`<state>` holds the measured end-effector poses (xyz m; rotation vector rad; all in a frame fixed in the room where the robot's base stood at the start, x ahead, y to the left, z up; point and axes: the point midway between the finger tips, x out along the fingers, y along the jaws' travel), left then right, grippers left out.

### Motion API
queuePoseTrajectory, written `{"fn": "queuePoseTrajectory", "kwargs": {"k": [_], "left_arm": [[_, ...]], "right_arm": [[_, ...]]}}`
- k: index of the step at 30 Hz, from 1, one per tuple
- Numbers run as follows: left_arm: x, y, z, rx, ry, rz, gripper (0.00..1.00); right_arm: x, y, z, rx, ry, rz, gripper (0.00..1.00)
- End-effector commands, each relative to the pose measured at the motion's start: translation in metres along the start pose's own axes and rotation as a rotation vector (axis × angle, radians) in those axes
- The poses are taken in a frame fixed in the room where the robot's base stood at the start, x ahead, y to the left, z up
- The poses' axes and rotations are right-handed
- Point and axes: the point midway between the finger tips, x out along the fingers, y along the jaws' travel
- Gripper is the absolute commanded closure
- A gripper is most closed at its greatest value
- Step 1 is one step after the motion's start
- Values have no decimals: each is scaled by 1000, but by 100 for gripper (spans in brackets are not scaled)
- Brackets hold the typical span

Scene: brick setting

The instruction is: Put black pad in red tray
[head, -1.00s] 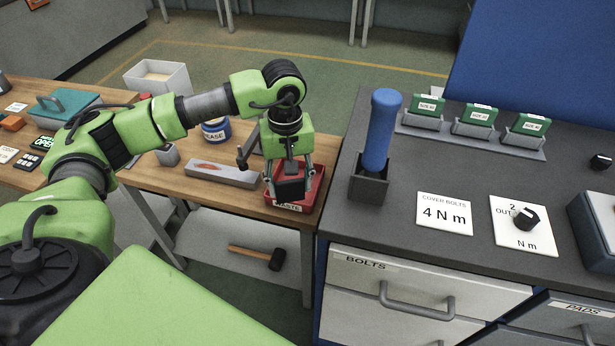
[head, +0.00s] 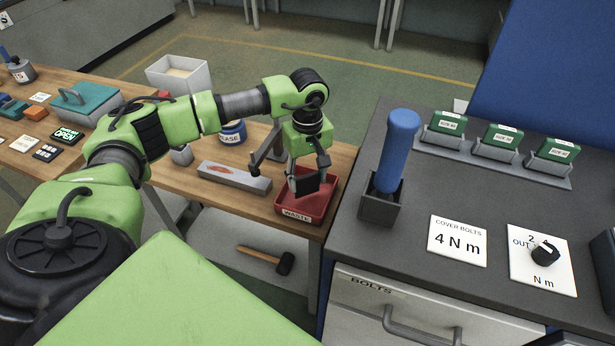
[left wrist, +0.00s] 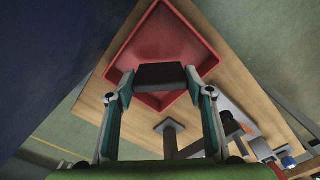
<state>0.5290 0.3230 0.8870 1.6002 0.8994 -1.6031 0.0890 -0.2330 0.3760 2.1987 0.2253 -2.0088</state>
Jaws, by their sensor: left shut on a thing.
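My left gripper (head: 307,177) points down and is shut on the black pad (head: 304,185), a dark flat block. In the left wrist view the pad (left wrist: 160,76) sits between the two fingertips of the gripper (left wrist: 160,84). The red tray (head: 309,208), labelled WASTE, stands at the right end of the wooden bench, directly below the pad. In the left wrist view the red tray (left wrist: 165,40) lies behind the pad, which hides part of its floor. I cannot tell whether the pad touches the tray. My right gripper is not in view.
A grey block (head: 234,177) with a red mark lies left of the tray, near a blue tub (head: 232,132). The dark cabinet top (head: 405,215) stands close on the right, with a blue-handled tool (head: 396,150) upright in its holder. A hammer (head: 285,263) lies below the bench.

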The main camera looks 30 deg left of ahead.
Motion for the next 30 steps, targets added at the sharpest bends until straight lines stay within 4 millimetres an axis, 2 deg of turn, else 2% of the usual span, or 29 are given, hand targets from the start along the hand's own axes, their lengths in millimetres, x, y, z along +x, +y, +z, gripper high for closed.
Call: {"fn": "queuePoseTrajectory", "kwargs": {"k": [3, 11, 12, 14, 25, 30], "left_arm": [[9, 0, 0, 0, 0, 0, 74], [12, 0, 0, 0, 1, 1, 74], [12, 0, 0, 0, 1, 1, 50], [11, 0, 0, 0, 1, 1, 35], [9, 0, 0, 0, 1, 1, 35], [-8, 1, -1, 0, 3, 5, 35]], "right_arm": [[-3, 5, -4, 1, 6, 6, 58], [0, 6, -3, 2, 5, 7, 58], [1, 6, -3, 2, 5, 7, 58], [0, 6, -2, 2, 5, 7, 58], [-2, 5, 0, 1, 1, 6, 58], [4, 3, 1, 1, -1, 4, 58]]}}
